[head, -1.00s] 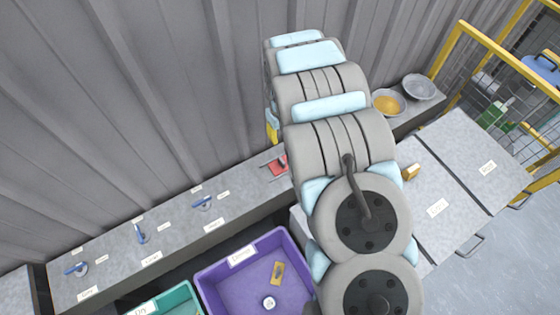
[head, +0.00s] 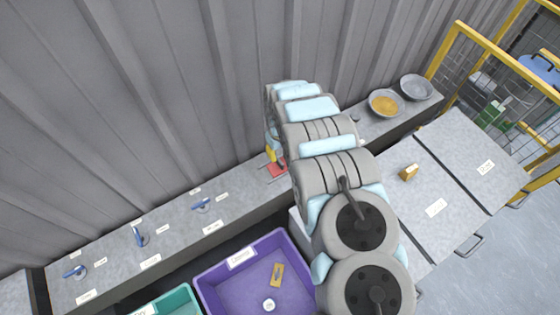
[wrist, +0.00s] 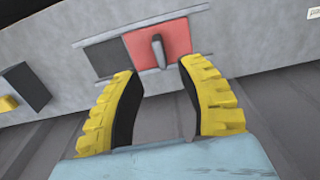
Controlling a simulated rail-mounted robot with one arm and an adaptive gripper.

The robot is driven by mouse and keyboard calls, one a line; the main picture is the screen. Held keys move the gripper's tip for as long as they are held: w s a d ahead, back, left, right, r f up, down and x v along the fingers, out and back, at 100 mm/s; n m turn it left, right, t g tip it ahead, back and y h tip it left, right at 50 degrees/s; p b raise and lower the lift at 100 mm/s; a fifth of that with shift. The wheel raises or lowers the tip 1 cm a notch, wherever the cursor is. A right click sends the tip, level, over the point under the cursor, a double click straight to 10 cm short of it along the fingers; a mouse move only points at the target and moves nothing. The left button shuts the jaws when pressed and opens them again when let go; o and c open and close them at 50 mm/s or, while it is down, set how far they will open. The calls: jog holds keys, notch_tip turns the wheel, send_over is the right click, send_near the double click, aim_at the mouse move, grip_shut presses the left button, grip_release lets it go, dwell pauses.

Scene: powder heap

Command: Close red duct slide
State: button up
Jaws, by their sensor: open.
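The red duct slide (wrist: 165,39) shows in the wrist view as a red plate between two grey rails, with a grey upright handle (wrist: 159,51) on it. A dark square (wrist: 112,58) lies beside the plate on its left. In the head view the red slide (head: 277,171) is partly hidden by my arm. My gripper (wrist: 158,73) is open and empty, its yellow fingers with black pads pointing at the slide. The handle is ahead of the gap between the fingertips, and I cannot tell whether they touch the plate.
A grey ledge with several blue handles (head: 201,204) runs along the corrugated wall. A purple bin (head: 222,290) stands below it. A bowl of yellow powder (head: 384,104) and an empty bowl (head: 416,87) sit at right. A dark box (wrist: 27,87) shows in the wrist view.

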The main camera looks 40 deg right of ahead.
aim_at(280, 161)
jog(key=shift+w+f, duration=0.1)
jog(key=shift+f, duration=3.1)
grip_shut()
